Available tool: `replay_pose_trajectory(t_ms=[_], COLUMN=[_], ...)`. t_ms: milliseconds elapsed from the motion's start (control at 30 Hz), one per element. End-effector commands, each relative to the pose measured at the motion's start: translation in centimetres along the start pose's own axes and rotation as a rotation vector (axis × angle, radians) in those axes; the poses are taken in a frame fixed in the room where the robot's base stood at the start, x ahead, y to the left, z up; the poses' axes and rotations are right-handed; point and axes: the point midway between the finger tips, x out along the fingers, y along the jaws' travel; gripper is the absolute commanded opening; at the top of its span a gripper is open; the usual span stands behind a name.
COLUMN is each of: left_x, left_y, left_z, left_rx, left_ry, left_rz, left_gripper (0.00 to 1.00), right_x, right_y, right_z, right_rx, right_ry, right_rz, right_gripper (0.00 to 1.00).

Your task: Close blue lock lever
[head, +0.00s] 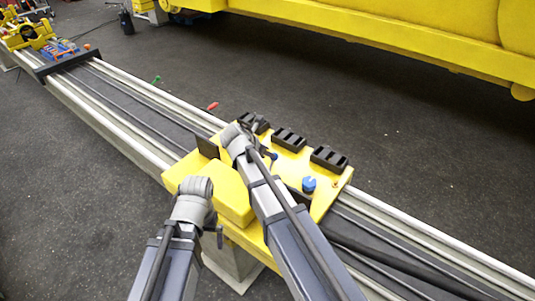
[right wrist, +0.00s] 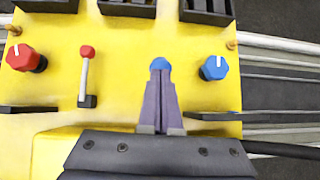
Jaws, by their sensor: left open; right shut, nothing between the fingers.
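The blue lock lever shows its round blue end (right wrist: 160,64) in the right wrist view; its shaft is hidden behind my fingers. In the head view its blue end (head: 274,156) is beside my right gripper. My right gripper (right wrist: 160,78) is shut and empty, its fingertips at the lever's blue end; I cannot tell whether they touch. A blue knob (right wrist: 213,68) with a white mark is to the right; it also shows in the head view (head: 309,185). My left gripper (head: 217,232) is open, small and partly hidden, at the carriage's near side.
The yellow carriage (head: 183,176) sits across long rails. A red-tipped lever (right wrist: 86,68) and a red knob (right wrist: 20,58) are to the left. Several black slotted blocks (head: 328,158) line the far edge. A large yellow structure (head: 400,35) stands behind; floor between is mostly clear.

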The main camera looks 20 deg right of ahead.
Motion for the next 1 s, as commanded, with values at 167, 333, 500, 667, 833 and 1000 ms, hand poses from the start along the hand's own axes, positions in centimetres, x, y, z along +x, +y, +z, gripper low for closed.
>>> replay_pose_trajectory(t_ms=[167,333,500,667,833,1000], left_x=[-1.5,-2.5,-2.6,-1.9,-0.4,1.1], left_y=[-0.1,-0.2,-0.2,-0.2,0.0,0.1], left_z=[0.1,0.1,0.1,0.1,0.0,-0.1], left_rx=[-0.003,-0.005,-0.006,-0.005,-0.002,0.001], left_ry=[0.000,0.000,0.000,0.000,0.000,0.000], left_rz=[0.001,0.001,0.001,0.001,0.000,0.000], left_gripper=[1.00,1.00,1.00,1.00,1.00,1.00], right_x=[0.8,2.6,4.9,7.0,8.9,10.7], right_y=[0.2,0.4,0.6,0.8,0.7,0.7], right_z=[1.3,2.4,3.1,3.4,3.1,3.0], right_rx=[-0.002,-0.009,-0.019,-0.029,-0.036,-0.037], right_ry=[0.097,0.242,0.405,0.556,0.611,0.608], right_rz=[-0.003,-0.003,-0.002,-0.001,0.002,0.002], right_gripper=[0.00,0.00,0.00,0.00,0.00,0.00])
